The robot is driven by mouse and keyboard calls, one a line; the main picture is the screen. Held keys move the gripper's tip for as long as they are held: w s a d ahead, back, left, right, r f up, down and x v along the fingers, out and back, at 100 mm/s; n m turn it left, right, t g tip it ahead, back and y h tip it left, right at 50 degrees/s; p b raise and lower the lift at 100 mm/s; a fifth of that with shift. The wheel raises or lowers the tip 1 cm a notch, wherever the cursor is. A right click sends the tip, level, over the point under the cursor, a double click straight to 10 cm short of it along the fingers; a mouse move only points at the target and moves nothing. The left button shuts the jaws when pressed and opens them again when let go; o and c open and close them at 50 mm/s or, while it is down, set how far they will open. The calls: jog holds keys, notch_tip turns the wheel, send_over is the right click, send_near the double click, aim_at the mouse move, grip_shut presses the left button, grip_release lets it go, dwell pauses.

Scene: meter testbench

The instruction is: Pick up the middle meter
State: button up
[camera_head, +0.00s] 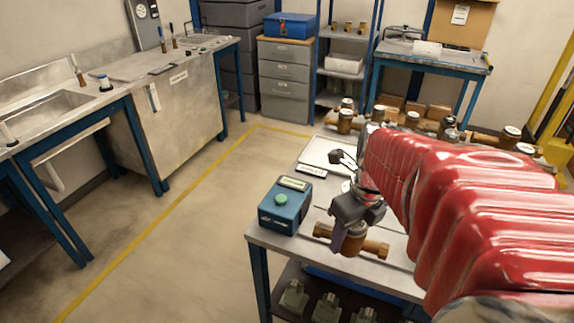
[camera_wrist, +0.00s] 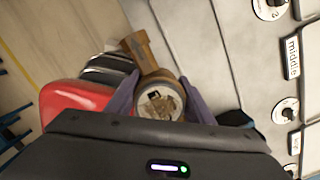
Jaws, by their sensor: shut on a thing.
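A brass meter (camera_head: 372,246) with a pipe stub on each side is in my gripper (camera_head: 347,228), over the near part of the workbench. In the wrist view, the meter's round pale dial (camera_wrist: 158,103) faces the camera between the two purple fingers of my gripper (camera_wrist: 160,98). The fingers are shut on its body. One brass pipe end points up in that picture. I cannot tell how far the meter is above the bench. A tag reading "middle" (camera_wrist: 292,57) lies at the right of the wrist view.
A blue box with a green button (camera_head: 285,206) stands on the bench's left corner. Several other brass meters (camera_head: 345,120) stand at the far end. Green-grey parts (camera_head: 327,308) sit on the lower shelf. The floor left of the bench (camera_head: 180,230) is clear.

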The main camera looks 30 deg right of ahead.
aim_at(355, 241)
jog(key=shift+s+a+r, duration=0.2)
jog(key=shift+s+r, duration=0.1)
jog(key=shift+s, duration=0.15)
jog(key=shift+s+a+r, duration=0.2)
jog(key=shift+s+r, duration=0.05)
jog(key=shift+s, duration=0.2)
jog(key=shift+d, duration=0.1)
